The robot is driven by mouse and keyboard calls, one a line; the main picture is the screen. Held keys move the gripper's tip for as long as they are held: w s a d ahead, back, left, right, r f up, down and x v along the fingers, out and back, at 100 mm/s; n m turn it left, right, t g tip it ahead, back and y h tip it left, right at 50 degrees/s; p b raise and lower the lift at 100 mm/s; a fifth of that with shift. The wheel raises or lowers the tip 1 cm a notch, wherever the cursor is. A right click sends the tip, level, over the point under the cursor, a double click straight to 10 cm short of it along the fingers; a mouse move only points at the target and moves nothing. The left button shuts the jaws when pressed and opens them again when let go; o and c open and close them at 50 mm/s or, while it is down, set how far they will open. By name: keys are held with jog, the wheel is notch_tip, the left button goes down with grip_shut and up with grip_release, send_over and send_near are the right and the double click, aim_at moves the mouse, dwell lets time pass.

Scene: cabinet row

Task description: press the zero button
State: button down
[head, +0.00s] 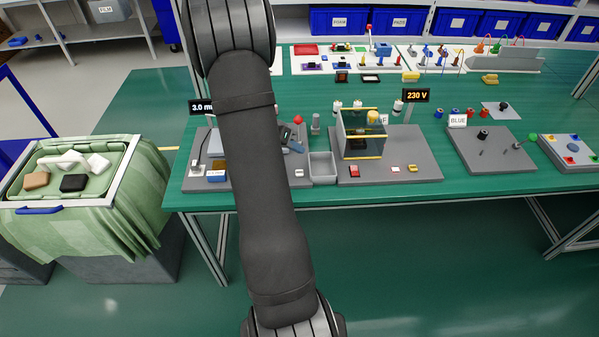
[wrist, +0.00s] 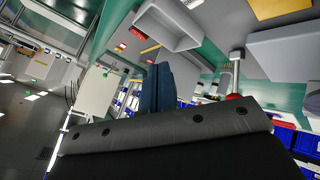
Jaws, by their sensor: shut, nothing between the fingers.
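The left station's grey base plate (head: 225,183) lies on the green bench, under a dark display (head: 201,107) that reads "3.0 m" before my arm cuts it off. A small white button (head: 299,173) sits at its right front corner. I cannot read a label on it, so I cannot tell if it is the zero button. My gripper (head: 292,138) shows just right of my arm, above the plate's back part, behind that button in the picture. In the wrist view its blue-grey fingers (wrist: 155,88) are together and empty. My arm hides the middle of the station.
A grey open bin (head: 323,167) stands right of the plate, also in the wrist view (wrist: 168,24). A red ball (head: 298,119) is close behind my gripper. A cloth-lined bin (head: 90,210) stands at the left.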

notch_tip(320, 180, down, 7)
jog(key=shift+f, duration=0.15)
jog(key=shift+f, duration=0.1)
dwell(2.2)
jog(key=shift+f, duration=0.3)
jog(key=shift+f, duration=0.4)
dwell(0.6)
jog(key=shift+r, duration=0.85)
jog(key=shift+r, duration=2.5)
jog(key=shift+f, duration=0.1)
